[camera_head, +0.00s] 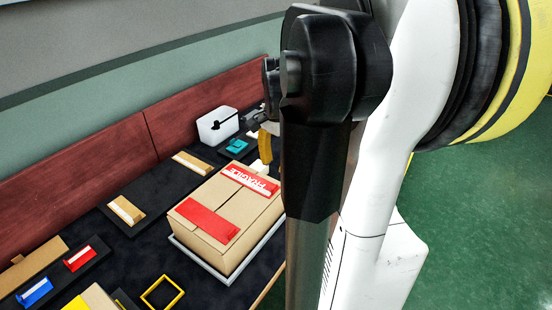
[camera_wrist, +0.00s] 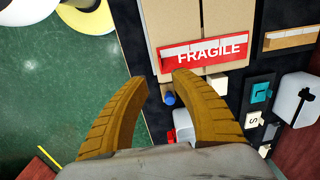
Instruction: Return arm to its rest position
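My gripper (camera_wrist: 152,85) shows in the wrist view as two curved, ribbed, yellow-brown fingers spread wide apart with nothing between the tips. It is over the edge of the black work surface, near the end of a cardboard box. In the head view my gripper is mostly hidden behind my dark arm link; a yellow finger (camera_head: 265,146) shows beside the box's far end. The cardboard box (camera_head: 248,206) has a red FRAGILE label and a second red strip, and sits on a grey tray (camera_head: 193,261). The box also shows in the wrist view (camera_wrist: 205,20).
A white bin (camera_head: 217,126) stands by the dark red wall (camera_head: 90,160). Small holders with wooden, red (camera_head: 79,259) and blue (camera_head: 36,293) pieces, and a yellow square frame (camera_head: 162,294), lie on the black surface. Open green floor (camera_head: 480,220) is to the right.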

